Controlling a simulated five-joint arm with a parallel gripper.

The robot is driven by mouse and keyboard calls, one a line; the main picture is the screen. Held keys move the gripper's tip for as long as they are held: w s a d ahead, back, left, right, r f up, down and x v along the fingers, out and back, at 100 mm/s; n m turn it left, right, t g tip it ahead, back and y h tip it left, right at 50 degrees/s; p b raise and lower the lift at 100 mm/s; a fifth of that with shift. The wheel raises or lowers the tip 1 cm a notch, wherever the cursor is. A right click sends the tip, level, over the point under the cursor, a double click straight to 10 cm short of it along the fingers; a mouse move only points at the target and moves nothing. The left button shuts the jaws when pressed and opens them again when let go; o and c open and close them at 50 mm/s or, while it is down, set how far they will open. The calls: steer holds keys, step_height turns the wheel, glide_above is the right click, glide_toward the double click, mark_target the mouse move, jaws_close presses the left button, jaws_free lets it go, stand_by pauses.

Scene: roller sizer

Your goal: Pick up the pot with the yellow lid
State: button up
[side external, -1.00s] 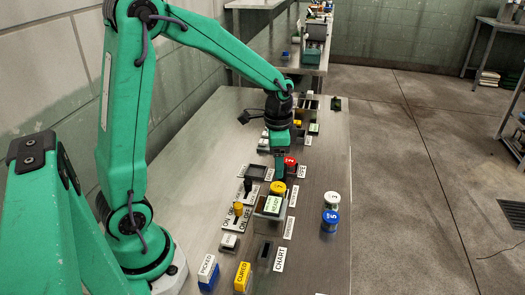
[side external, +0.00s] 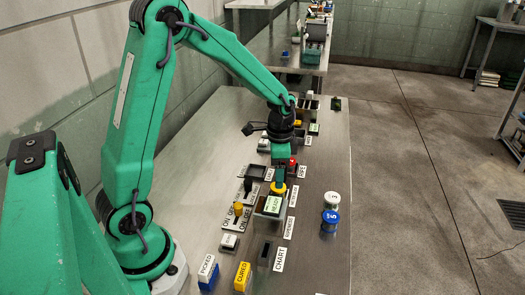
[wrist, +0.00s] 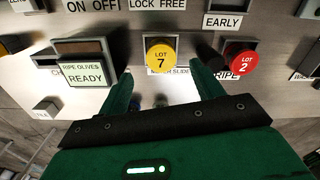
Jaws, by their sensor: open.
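The pot with the yellow lid (wrist: 160,52) reads "LOT 7" in the wrist view and stands just past my fingertips, roughly centred between them. In the side view its yellow lid (side external: 278,188) shows right at my gripper (side external: 279,175), which partly hides the pot. My gripper (wrist: 162,70) is open, with one green finger on each side of the pot's near edge in the picture. I cannot tell whether the fingers touch it. No object is held.
A red-lidded pot (wrist: 242,62) marked "LOT 2" stands close to the right finger. The "RIPE OLIVES READY" box (wrist: 84,74) is close to the left finger. White-lidded (side external: 331,198) and blue-lidded (side external: 330,218) pots stand at the right, with bare table (side external: 320,262) below them.

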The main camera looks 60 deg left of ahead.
steer(key=shift+a+f, duration=0.1)
steer(key=shift+f, duration=2.45)
steer(key=c, duration=1.1)
steer(key=shift+r, duration=0.15)
steer(key=shift+r, duration=0.45)
step_height(320, 180, up, 3)
steer(key=shift+w+r, duration=0.1)
steer(key=s+d+r, duration=0.1)
steer(key=d+r, duration=0.1)
steer(key=d, duration=0.1)
steer(key=s+d+r, duration=0.2)
steer(key=d, duration=0.2)
steer(key=s+d+r, duration=0.1)
steer(key=d+r, duration=0.1)
steer(key=d, duration=0.1)
steer(key=shift+s+d+r, duration=0.25)
steer(key=shift+d+r, duration=0.05)
steer(key=shift+d, duration=0.1)
